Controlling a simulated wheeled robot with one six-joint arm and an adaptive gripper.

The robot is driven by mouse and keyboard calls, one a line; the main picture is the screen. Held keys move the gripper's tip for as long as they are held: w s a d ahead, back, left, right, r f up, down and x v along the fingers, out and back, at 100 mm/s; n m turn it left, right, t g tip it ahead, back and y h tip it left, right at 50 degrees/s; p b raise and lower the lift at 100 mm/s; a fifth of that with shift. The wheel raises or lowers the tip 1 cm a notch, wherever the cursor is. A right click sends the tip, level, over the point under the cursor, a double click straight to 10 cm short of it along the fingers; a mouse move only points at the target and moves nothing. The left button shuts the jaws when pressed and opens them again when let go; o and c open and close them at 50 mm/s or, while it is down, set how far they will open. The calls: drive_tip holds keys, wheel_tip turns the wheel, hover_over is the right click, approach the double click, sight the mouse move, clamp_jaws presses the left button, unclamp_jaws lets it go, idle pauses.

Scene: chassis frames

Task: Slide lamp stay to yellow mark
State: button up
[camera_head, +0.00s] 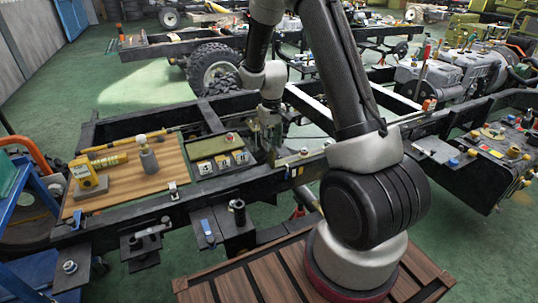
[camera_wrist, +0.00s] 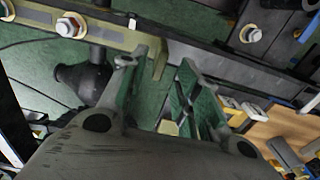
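A flat metal strip with bolts (camera_wrist: 110,36), which looks like the lamp stay, runs across the upper left of the wrist view. A bent tab (camera_wrist: 160,62) stands at its right end, near my fingertips. My gripper (camera_wrist: 156,66) is open, with a clear gap between its fingers; the tab shows at the far end of this gap. I cannot tell whether a finger touches it. In the head view my gripper (camera_head: 268,140) points down over the chassis rail, beside the strip (camera_head: 301,158). A small yellow patch (camera_head: 293,172) shows on the rail below; I cannot tell if it is the mark.
A green tray (camera_head: 210,146) with small labelled parts sits between board and gripper. Dark chassis rails (camera_head: 240,183) surround the gripper.

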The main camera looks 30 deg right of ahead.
sight(272, 157)
wheel_tip(272, 157, down, 8)
drive_tip(key=shift+r, duration=0.25)
drive_tip(key=shift+c, duration=0.4)
clamp_jaws()
drive_tip(key=shift+d, duration=0.1)
